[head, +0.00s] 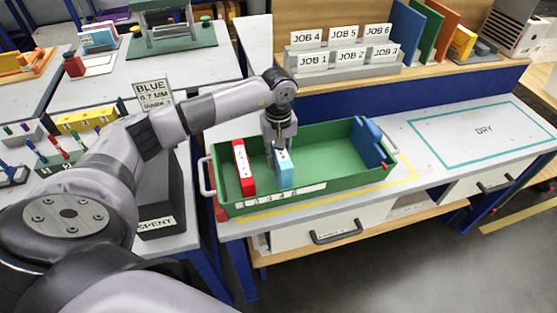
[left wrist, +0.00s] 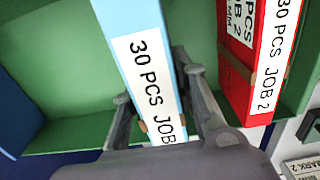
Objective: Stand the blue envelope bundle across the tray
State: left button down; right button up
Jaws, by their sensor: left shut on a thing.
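The light blue envelope bundle (head: 286,174) stands on edge across the green tray (head: 335,150), with a white label on its top edge. In the left wrist view the bundle (left wrist: 128,20) lies between the two fingers, its label reading "30 PCS JOB". My left gripper (head: 281,149) is above the tray and shut on the bundle; its fingers also show in the left wrist view (left wrist: 158,88). I cannot tell whether the bundle's bottom touches the tray floor. My right gripper is not in view.
A red bundle (head: 243,167) stands at the tray's left end, apart from the blue one. A dark blue block (head: 368,142) is at the right end. Tray floor between it and the blue bundle is clear. A rack of job cards (head: 345,57) stands behind.

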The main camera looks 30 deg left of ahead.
pick_arm(q)
notch_tip(320, 180, down, 3)
jog(key=shift+r, duration=0.15)
jog(key=shift+w+f, duration=0.1)
jog(key=shift+f, duration=0.1)
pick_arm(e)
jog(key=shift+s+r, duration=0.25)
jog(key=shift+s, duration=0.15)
pick_arm(q)
jog(key=shift+f, duration=0.1)
jog(key=c, duration=1.3)
grip_release()
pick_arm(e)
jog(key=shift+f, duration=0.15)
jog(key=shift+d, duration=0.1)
